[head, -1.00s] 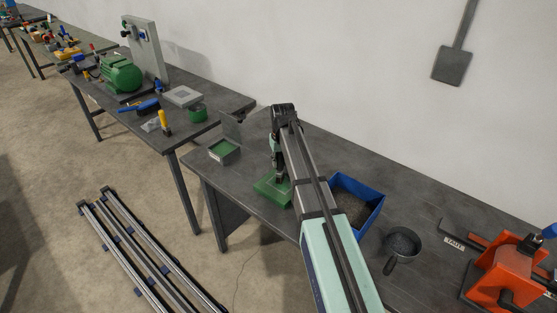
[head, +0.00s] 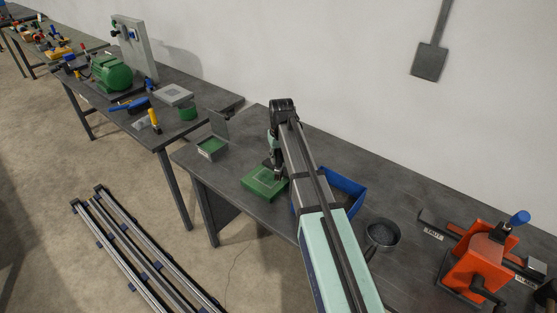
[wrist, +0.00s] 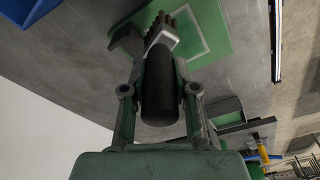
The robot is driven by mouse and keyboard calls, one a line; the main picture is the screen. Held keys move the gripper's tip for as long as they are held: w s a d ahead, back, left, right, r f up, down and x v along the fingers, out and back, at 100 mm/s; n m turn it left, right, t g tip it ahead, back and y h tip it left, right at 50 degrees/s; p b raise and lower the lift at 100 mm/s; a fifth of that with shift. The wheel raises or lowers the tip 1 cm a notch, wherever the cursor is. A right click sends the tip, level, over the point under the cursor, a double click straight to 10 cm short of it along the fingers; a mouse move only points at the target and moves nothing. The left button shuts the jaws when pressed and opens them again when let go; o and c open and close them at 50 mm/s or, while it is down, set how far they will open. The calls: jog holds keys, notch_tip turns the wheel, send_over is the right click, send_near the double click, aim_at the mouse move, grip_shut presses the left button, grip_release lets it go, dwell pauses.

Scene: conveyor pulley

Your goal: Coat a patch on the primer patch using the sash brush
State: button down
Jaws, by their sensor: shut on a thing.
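My gripper (wrist: 160,92) is shut on the dark handle of the sash brush (wrist: 160,85). The brush points away from me, with a metal ferrule and brown bristles at its far end. The bristles lie over the left part of the green plate (wrist: 212,20), beside a pale outlined rectangle, the primer patch (wrist: 190,40). I cannot tell whether the bristles touch it. In the head view the green plate (head: 262,183) lies on the bench, and my gripper (head: 278,172) is at its upper right edge.
A small green-lined tray (head: 211,148) stands left of the plate. Another bench (head: 130,105) with a green motor (head: 115,75) is at the left.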

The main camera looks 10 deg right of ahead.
jog(key=shift+r+p, duration=1.25)
jog(key=shift+r, duration=1.35)
